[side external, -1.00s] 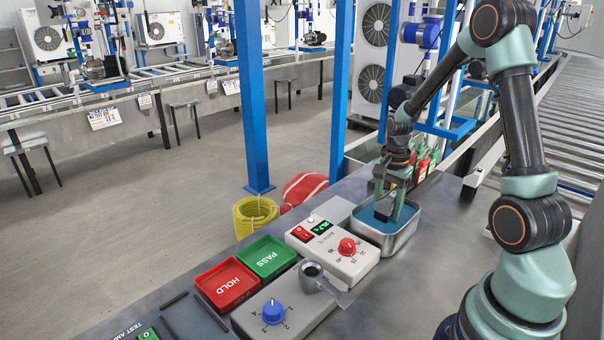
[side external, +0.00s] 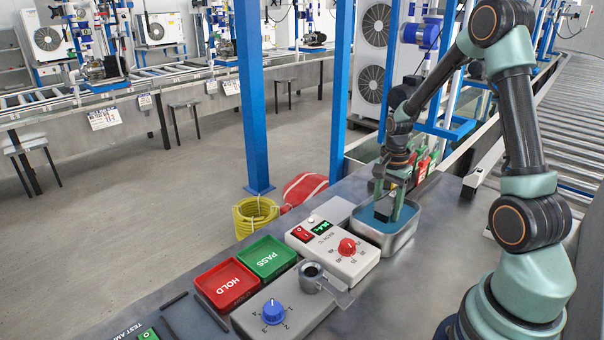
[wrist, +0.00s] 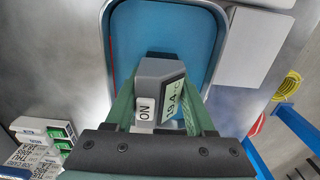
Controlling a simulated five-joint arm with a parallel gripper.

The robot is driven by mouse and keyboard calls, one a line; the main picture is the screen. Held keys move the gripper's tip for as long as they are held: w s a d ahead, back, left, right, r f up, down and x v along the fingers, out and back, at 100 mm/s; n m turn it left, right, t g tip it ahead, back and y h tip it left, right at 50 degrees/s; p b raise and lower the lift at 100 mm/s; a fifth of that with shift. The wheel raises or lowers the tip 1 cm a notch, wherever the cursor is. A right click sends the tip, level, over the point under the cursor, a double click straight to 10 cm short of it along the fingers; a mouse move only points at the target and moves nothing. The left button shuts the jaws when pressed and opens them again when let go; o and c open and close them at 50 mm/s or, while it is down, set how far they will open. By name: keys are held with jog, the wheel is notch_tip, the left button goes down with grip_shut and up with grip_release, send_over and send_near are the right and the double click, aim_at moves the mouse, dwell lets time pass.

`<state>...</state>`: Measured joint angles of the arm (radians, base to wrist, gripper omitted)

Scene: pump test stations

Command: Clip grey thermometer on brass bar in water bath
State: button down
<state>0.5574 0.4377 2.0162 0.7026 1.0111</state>
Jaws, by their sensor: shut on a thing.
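The grey thermometer (wrist: 158,72) is held between the green fingers of my gripper (wrist: 160,105) in the wrist view. It has a white switch marked ON and a lit display that appears to read 19.4 °C. The water bath (wrist: 222,15) is a metal tub of blue water beneath it. In the side view my gripper (side external: 388,207) points down over the bath (side external: 390,248), with its tips within the rim outline. The thermometer's lower end is hidden. I cannot clearly make out the brass bar, nor whether the thermometer touches it.
A white control box (side external: 330,252) with a red knob stands beside the bath. Green PASS (side external: 267,257) and red HOLD (side external: 227,284) trays lie further left. A metal cup (side external: 312,277) stands near the box. Several small labelled packs (wrist: 40,145) lie left in the wrist view.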

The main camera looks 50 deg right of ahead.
jog(key=shift+s+a+f, duration=0.1)
jog(key=shift+s+f, duration=0.05)
jog(key=shift+f, duration=1.05)
jog(key=shift+c, duration=0.9)
grip_release()
jog(key=r, duration=1.3)
jog(key=shift+w+r, duration=0.25)
jog(key=shift+r, duration=0.4)
jog(key=shift+a+r, duration=0.15)
jog(key=shift+r, duration=0.1)
jog(key=s+a+r+n+t, duration=0.2)
jog(key=a+r+n+t, duration=0.1)
jog(key=a+n, duration=0.6)
jog(key=s+a+r+n+t, duration=0.1)
jog(key=a+r+n, duration=0.3)
jog(key=a+n, duration=0.5)
jog(key=shift+s+a+t, duration=0.4)
jog(key=shift+a+t, duration=0.35)
jog(key=shift+t, duration=0.15)
